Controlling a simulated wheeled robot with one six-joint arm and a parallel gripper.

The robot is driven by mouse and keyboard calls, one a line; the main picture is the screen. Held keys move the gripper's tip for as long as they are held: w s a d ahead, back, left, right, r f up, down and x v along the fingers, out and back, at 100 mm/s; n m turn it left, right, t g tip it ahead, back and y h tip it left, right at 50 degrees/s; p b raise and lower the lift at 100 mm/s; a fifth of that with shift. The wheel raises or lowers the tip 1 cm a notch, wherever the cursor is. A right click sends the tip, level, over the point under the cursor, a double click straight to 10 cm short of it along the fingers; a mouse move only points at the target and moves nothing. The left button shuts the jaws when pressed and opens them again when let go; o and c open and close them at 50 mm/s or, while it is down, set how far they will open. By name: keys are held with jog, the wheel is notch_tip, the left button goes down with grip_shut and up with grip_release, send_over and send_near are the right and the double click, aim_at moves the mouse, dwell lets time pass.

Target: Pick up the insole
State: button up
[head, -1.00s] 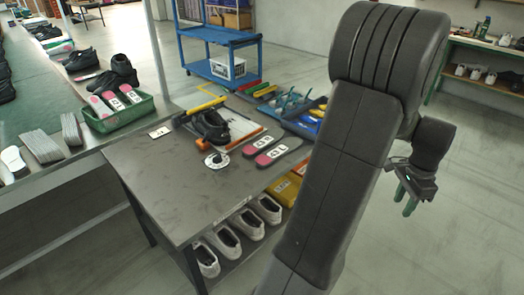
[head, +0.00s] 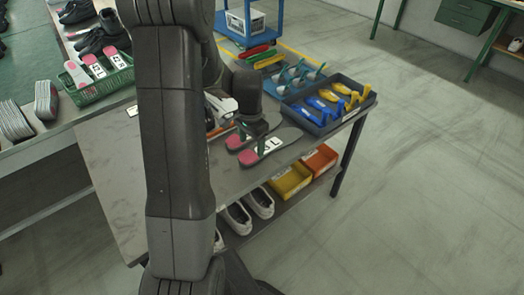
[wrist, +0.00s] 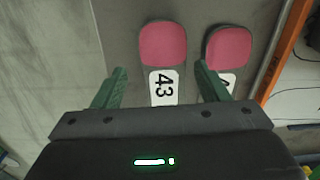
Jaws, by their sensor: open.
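Two insoles with pink heels and dark fore parts lie side by side on the grey worktable. The nearer insole (head: 270,147) has a white label; in the wrist view an insole labelled 43 (wrist: 163,45) lies between the fingers. The other insole (head: 236,141) lies to its left; in the wrist view the second insole (wrist: 229,47) is on the right, its label partly hidden by a finger. My gripper (head: 253,143) is open with green fingers, above the insoles; it also shows in the wrist view (wrist: 161,86). Nothing is held. I cannot tell the remaining height.
A dark tray (head: 322,128) with blue and yellow tools stands at the table's right end. Yellow (head: 290,181) and orange (head: 321,160) bins and white shoes (head: 260,202) sit below. A green basket (head: 108,84) with insoles is at left. My arm hides much of the tabletop.

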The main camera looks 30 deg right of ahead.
aim_at(251, 154)
jog(key=f, duration=0.4)
jog(key=shift+w+f, duration=0.2)
jog(key=shift+f, duration=0.2)
jog(key=shift+c, duration=0.5)
jog(key=c, duration=0.7)
jog(key=shift+o, duration=0.2)
jog(key=shift+r, duration=0.1)
